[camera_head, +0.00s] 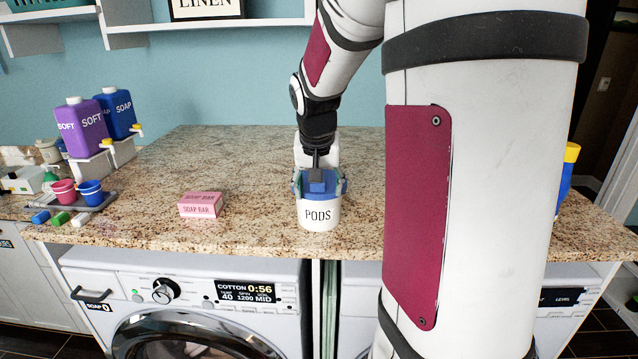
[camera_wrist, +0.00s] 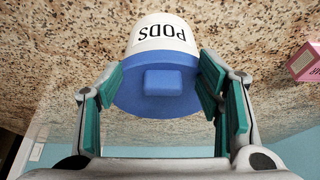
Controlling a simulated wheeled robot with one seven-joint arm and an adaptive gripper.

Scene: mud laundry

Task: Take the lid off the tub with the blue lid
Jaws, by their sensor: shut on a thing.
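The white tub marked PODS (camera_head: 319,214) stands upright on the granite counter near its front edge. Its blue lid (camera_head: 320,196) has a square blue knob on top and appears seated on the tub's rim. My gripper (camera_head: 320,187) comes down from above, with its teal-padded fingers on opposite sides of the lid, shut on it. In the wrist view, the tub (camera_wrist: 160,33) appears upside down, with the lid (camera_wrist: 160,103) facing the camera between the fingers of my gripper (camera_wrist: 160,78). Whether any gap lies between lid and tub cannot be told.
A pink soap bar box (camera_head: 200,205) lies to the left. Further left are pink and blue cups (camera_head: 90,193) on a tray and purple and blue bottles (camera_head: 82,128) on a stand. The counter (camera_head: 250,165) around the tub is clear. Washing machines (camera_head: 185,300) stand below.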

